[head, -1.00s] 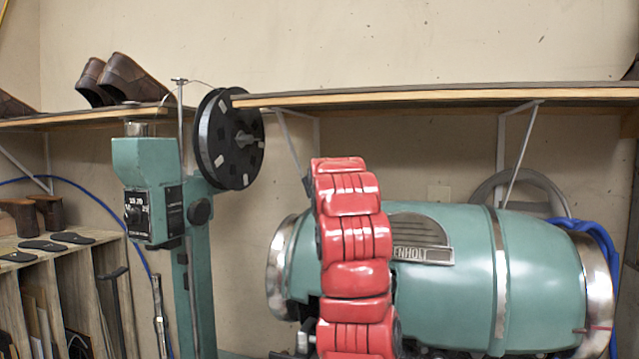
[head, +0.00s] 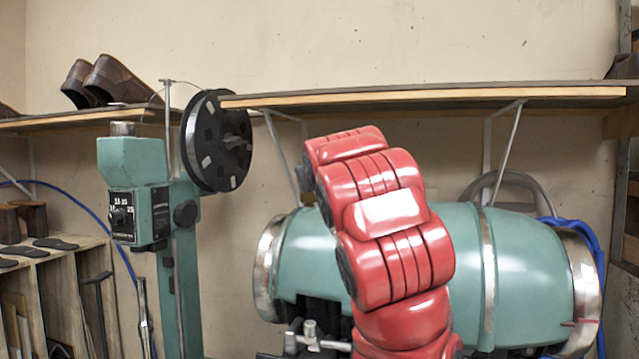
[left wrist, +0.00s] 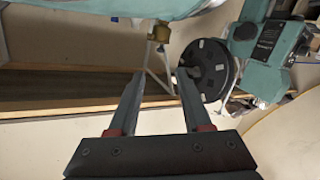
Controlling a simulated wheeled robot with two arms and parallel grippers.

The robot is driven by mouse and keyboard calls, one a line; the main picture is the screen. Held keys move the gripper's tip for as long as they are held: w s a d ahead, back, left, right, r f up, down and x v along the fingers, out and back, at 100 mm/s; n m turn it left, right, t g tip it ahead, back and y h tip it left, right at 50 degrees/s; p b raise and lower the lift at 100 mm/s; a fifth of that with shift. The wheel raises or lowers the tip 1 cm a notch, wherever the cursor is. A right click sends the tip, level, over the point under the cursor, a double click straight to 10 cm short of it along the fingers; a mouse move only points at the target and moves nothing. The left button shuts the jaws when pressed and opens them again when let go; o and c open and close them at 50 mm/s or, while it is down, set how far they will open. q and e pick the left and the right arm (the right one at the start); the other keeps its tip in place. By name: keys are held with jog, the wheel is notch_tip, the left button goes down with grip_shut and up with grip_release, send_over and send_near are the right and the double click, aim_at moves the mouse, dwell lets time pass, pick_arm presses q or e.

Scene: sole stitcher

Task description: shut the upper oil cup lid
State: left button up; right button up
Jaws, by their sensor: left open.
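My left gripper (left wrist: 160,76) is open and empty in the left wrist view, its two dark fingers apart. That view looks upside down. A small brass fitting (left wrist: 160,33) hangs at the edge of the teal housing there, just beyond the fingertips and apart from them. It may be the oil cup; I cannot make out its lid or whether it is open. In the head view my red arm rises in front of the teal barrel-shaped housing (head: 530,265) and hides part of its top.
The stitcher's teal column (head: 180,290) carries a black spool (head: 217,140), also in the left wrist view (left wrist: 207,70). A wooden shelf (head: 420,97) on brackets runs above the housing. Brown shoes (head: 112,80) stand on the left shelf. Metal fittings (head: 310,335) sit low beside my arm.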

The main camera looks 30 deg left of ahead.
pick_arm(q)
jog(key=v, duration=0.4)
jog(key=shift+a, duration=0.1)
dwell(0.3)
